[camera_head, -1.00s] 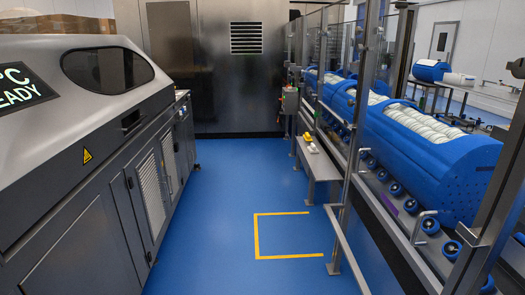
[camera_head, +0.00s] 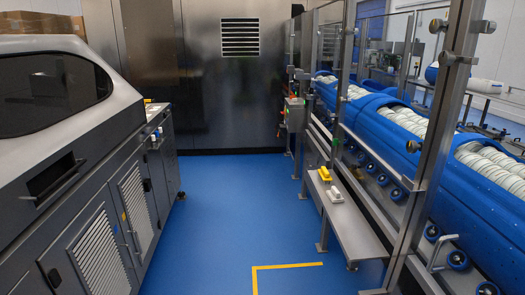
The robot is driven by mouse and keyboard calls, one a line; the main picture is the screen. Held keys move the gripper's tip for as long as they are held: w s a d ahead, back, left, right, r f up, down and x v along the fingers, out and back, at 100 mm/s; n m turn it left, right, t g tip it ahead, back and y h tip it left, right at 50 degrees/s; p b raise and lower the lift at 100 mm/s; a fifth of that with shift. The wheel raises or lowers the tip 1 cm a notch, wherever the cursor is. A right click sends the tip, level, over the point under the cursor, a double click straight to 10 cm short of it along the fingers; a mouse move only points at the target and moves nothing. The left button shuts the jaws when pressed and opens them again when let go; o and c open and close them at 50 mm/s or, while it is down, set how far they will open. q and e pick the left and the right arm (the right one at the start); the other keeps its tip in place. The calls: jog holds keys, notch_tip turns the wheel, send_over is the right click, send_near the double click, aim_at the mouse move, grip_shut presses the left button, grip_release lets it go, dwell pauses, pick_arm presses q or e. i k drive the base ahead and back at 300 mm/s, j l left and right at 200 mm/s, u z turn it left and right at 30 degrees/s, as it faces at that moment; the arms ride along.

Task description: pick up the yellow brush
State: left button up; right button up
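The yellow brush (camera_head: 325,174) lies on the far end of a low grey metal bench (camera_head: 358,236), right of the aisle. A white brush-like object (camera_head: 335,195) lies just in front of it on the same bench, apart from it. Neither of my grippers shows in the head view.
A grey machine (camera_head: 95,170) with vented doors lines the left side. Blue floor (camera_head: 220,215) between it and the bench is clear, with a yellow floor marking (camera_head: 290,266). Glass panels on metal posts (camera_head: 437,130) guard blue tub carriers (camera_head: 376,118) on the right. A steel wall (camera_head: 232,95) closes the far end.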

aim_at(323, 173)
jog(key=i, duration=1)
jog(key=i+j+z, duration=0.15)
jog(key=i, duration=0.85)
jog(key=i+j+z, duration=0.1)
jog(key=i+z, duration=0.3)
jog(key=i+j+z, duration=0.2)
jog(key=i+z, duration=0.2)
jog(key=i+j+z, duration=0.25)
jog(key=z, duration=0.15)
jog(key=i+j+z, duration=0.25)
jog(key=j+z, duration=0.15)
jog(key=i+j+z, duration=0.2)
jog(key=j+z, duration=0.2)
jog(key=j, duration=0.15)
